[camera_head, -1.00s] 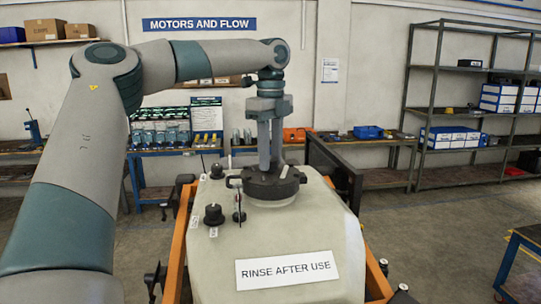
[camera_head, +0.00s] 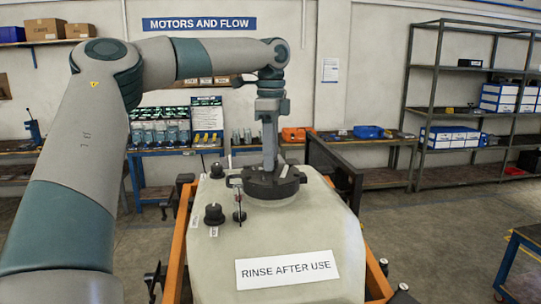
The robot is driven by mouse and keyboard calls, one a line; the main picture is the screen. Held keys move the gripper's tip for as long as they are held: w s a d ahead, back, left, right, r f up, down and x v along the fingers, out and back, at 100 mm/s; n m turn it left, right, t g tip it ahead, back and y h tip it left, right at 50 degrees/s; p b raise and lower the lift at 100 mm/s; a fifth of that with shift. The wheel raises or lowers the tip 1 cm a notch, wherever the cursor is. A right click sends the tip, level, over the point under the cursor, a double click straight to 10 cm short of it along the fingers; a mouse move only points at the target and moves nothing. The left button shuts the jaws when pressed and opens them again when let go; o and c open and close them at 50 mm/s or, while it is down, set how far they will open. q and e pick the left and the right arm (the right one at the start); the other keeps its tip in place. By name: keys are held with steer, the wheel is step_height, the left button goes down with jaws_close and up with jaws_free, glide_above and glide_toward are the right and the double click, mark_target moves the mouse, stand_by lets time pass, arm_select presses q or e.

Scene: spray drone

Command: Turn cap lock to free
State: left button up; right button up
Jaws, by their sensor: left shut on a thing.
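A round black cap (camera_head: 285,189) sits on top of the pale tank (camera_head: 335,225) of the sprayer. My left gripper (camera_head: 270,166) reaches straight down from above and is shut on the raised middle of the cap. Its fingers line up one behind the other, so the exact grip is partly hidden. A light mark (camera_head: 284,171) shows on the cap's top, just right of the fingers. No separate lock part or readable lock marking can be made out. My right gripper is not in view.
A small upright fitting with a red part (camera_head: 239,198) stands left of the cap, with a black knob (camera_head: 214,214) nearby. A white label (camera_head: 287,270) reads RINSE AFTER USE. An orange frame (camera_head: 179,250) flanks the tank. Open floor lies at right.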

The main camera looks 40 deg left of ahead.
arm_select(q)
steer(key=n, duration=0.5)
steer(key=shift+n, duration=0.3)
steer(key=n, duration=0.6)
steer(key=shift+r, duration=0.1)
steer(key=o, duration=1.1)
steer(key=shift+c, duration=0.2)
